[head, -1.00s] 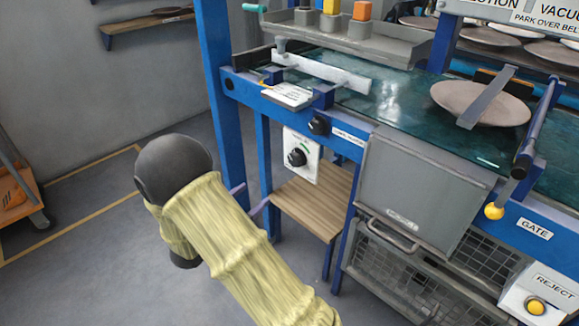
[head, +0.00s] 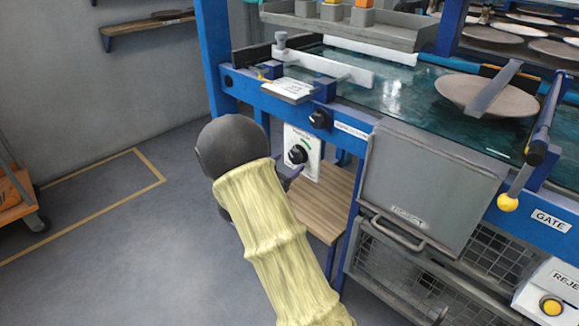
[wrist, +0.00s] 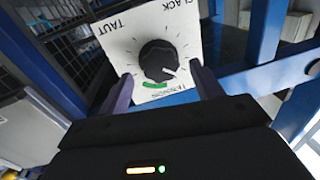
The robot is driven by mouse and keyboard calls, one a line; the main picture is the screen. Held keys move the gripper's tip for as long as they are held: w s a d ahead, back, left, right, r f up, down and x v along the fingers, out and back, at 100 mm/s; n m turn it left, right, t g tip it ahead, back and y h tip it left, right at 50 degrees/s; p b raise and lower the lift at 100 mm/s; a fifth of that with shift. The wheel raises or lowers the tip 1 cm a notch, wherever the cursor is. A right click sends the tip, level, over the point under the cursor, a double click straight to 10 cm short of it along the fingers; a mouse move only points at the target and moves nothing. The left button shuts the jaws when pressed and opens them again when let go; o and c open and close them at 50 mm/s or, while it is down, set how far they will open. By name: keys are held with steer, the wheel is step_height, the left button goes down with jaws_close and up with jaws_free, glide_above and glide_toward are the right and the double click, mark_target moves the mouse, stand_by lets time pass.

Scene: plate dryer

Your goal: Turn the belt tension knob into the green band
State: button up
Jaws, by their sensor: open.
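The belt tension knob (head: 297,154) is black and sits on a white dial plate (head: 290,135) below the blue frame rail. The knob (wrist: 158,58) shows upside down in the wrist view, with SLACK and TAUT lettering on the plate. Its white pointer (wrist: 170,72) points lower right in that picture, just right of the green band (wrist: 154,85) and outside it. My gripper (wrist: 160,70) is open, its two purple fingers spread on either side of the knob and apart from it. In the head view my gripper (head: 289,177) is partly hidden by my wrist.
Another black knob (head: 319,119) sits on the blue rail above right. A grey chute box (head: 425,180) stands to the right. A wooden shelf (head: 325,205) lies under the dial.

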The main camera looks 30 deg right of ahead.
steer(key=shift+x, duration=1.05)
steer(key=c, duration=1)
steer(key=shift+a, duration=0.1)
